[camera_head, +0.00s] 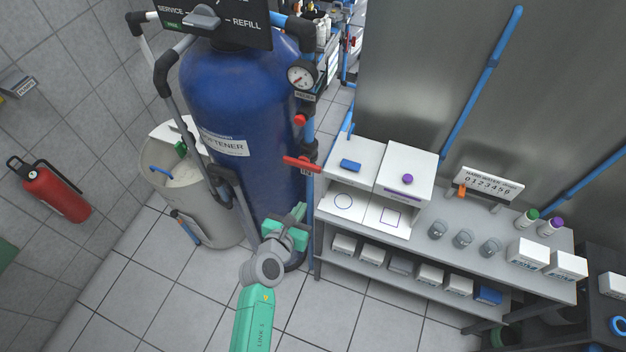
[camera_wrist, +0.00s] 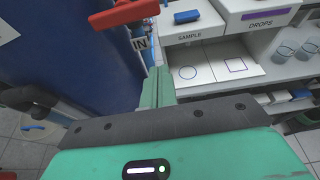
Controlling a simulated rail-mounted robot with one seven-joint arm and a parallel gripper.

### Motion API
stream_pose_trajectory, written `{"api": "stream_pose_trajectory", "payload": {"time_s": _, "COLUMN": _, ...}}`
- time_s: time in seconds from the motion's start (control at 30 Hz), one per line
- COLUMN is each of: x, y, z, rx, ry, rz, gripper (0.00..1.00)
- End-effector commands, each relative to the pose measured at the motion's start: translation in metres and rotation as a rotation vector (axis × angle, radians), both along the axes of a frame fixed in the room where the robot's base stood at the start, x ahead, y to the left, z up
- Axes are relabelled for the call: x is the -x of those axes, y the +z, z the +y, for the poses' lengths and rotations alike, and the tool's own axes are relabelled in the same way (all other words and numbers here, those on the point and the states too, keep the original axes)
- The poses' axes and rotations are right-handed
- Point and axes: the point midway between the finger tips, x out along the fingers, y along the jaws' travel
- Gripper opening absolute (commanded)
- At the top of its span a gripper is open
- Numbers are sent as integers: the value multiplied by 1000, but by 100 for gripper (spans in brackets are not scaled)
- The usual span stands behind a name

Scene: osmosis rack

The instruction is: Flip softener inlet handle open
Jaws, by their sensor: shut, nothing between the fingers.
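The red inlet handle (camera_head: 301,164) sits on the vertical pipe at the right side of the blue softener tank (camera_head: 230,110). It points sideways, across the pipe. In the wrist view the red handle (camera_wrist: 123,13) is at the top edge and partly cut off, with an "IN" tag (camera_wrist: 139,43) just below it. My gripper (camera_head: 299,210) is below the handle, close to the tank's lower right side, and apart from the handle. In the wrist view my gripper's green fingers (camera_wrist: 157,88) are together with nothing between them.
A bench (camera_head: 455,260) with a sample box, drops box (camera_head: 408,170), jars and cartons stands close on the right. A pressure gauge (camera_head: 302,76) and smaller red knob (camera_head: 300,119) are above the handle. A beige bin (camera_head: 205,215) stands left of the tank. The front floor is clear.

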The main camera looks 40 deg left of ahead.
Motion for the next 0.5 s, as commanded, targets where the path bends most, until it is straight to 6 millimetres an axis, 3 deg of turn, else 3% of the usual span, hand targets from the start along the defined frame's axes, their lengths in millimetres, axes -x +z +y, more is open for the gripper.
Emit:
{"api": "stream_pose_trajectory", "payload": {"time_s": 0.23, "x": -8, "y": -3, "z": 2, "rx": -2, "ry": -3, "rz": 1, "gripper": 0}}
{"api": "stream_pose_trajectory", "payload": {"time_s": 0.5, "x": -56, "y": -24, "z": 21, "rx": -4, "ry": -1, "rz": -1, "gripper": 0}}
